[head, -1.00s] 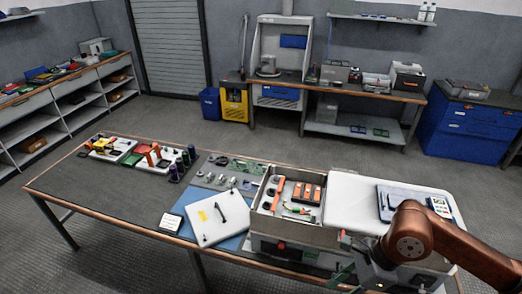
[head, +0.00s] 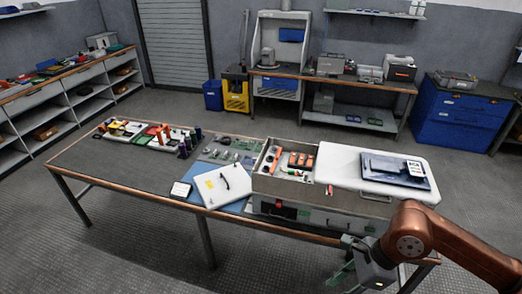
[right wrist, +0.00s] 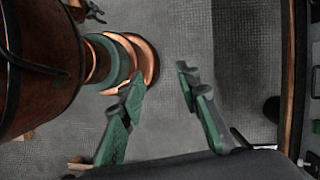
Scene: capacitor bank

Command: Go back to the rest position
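My right arm comes in at the lower right of the head view, bent, with its green-fingered gripper (head: 345,268) low by the near edge of the workbench (head: 110,172). In the right wrist view the two green fingers of the right gripper (right wrist: 160,88) stand apart with only grey floor between them, so it is open and empty. My left gripper is not seen in the head view.
On the workbench are a grey open box with orange parts (head: 300,160), a white panel with a black handle (head: 222,186), a dark tablet-like device (head: 392,170) and colored bins (head: 155,136). Bare floor (head: 110,255) lies in front.

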